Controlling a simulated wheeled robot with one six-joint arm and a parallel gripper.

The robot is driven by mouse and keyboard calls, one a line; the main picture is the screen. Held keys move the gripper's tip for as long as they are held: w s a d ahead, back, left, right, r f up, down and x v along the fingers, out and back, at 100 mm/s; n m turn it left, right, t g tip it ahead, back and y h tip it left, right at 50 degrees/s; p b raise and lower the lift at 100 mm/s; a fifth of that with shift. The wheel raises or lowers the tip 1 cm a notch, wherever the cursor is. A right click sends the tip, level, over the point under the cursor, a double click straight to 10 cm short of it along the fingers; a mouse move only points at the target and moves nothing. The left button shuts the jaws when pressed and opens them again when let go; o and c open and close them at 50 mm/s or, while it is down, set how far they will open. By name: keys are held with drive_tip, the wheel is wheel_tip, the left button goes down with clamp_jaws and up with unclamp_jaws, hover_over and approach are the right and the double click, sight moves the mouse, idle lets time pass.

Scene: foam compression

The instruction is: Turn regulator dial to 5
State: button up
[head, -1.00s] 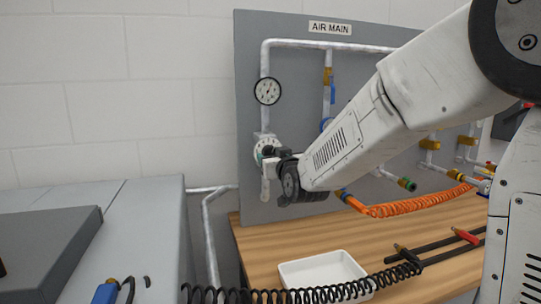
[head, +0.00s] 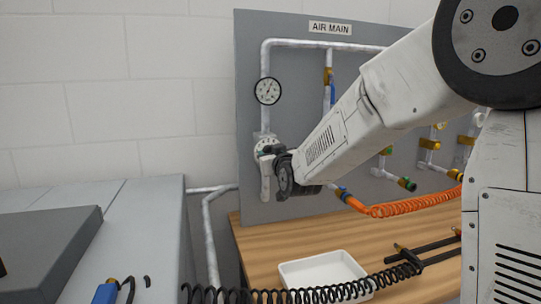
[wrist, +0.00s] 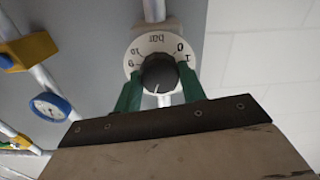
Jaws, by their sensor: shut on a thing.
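The regulator is on the pipe at the left of the grey panel. Its white dial plate (head: 264,146) shows at the end of my arm in the head view. In the wrist view the dial plate (wrist: 180,44) carries numbers and "bar", and the dark round knob (wrist: 159,72) sits at its middle with a pale mark at its lower edge. My gripper (wrist: 160,88) has its green fingers on both sides of the knob, shut on it. In the head view the gripper (head: 271,156) is partly hidden by my wrist. Some numbers are too small to read.
A round pressure gauge (head: 267,91) is above the regulator. The grey panel (head: 250,200) carries more pipes and valves to the right. An orange coiled hose (head: 400,209), a white tray (head: 322,270) and a black coiled hose (head: 300,295) lie lower down.

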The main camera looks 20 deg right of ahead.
drive_tip(key=n, duration=0.4)
drive_tip(key=o, duration=1)
drive_tip(key=shift+c, duration=0.2)
drive_tip(key=s, duration=0.7)
drive_tip(key=shift+s, duration=0.4)
